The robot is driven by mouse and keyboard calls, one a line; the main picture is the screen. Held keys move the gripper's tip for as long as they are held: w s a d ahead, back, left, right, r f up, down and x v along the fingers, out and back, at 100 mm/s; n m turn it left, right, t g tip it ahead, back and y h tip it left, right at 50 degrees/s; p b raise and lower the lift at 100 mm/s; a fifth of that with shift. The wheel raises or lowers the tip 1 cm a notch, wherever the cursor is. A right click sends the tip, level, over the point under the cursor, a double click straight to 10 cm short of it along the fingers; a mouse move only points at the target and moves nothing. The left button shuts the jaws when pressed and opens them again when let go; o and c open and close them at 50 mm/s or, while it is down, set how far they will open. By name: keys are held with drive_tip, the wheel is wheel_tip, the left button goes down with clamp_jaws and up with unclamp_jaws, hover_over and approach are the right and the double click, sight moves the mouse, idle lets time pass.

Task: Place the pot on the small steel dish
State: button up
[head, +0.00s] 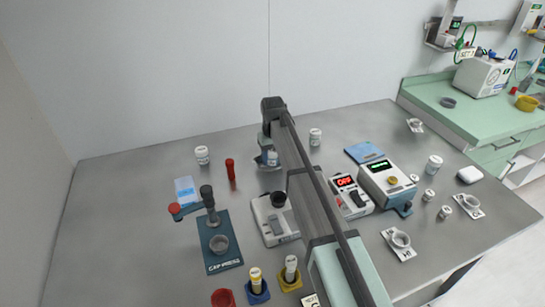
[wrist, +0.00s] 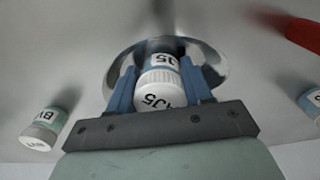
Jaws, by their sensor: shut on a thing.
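My gripper (head: 267,157) is at the back middle of the steel table in the head view. In the wrist view its blue fingers (wrist: 162,88) are shut on a white-lidded pot (wrist: 158,96) with J5 on its lid and blue label. The pot also shows partly between the fingers in the head view (head: 272,159). The small round steel dish (wrist: 211,62) lies right behind and around the pot in the wrist view. The pot's base is hidden, so I cannot tell whether it touches the dish. In the head view my gripper mostly covers the dish.
White-lidded pots stand at back left (head: 202,155) and back right (head: 315,137). A red tube (head: 231,170) stands left of my gripper. A cap press (head: 219,244), a white device (head: 275,220) and a display unit (head: 388,181) stand nearer the front.

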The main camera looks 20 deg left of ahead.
drive_tip(key=shift+f, duration=0.1)
drive_tip(key=o, duration=0.8)
drive_tip(key=shift+c, duration=0.2)
wheel_tip(320, 180, up, 12)
drive_tip(key=shift+r, duration=0.2)
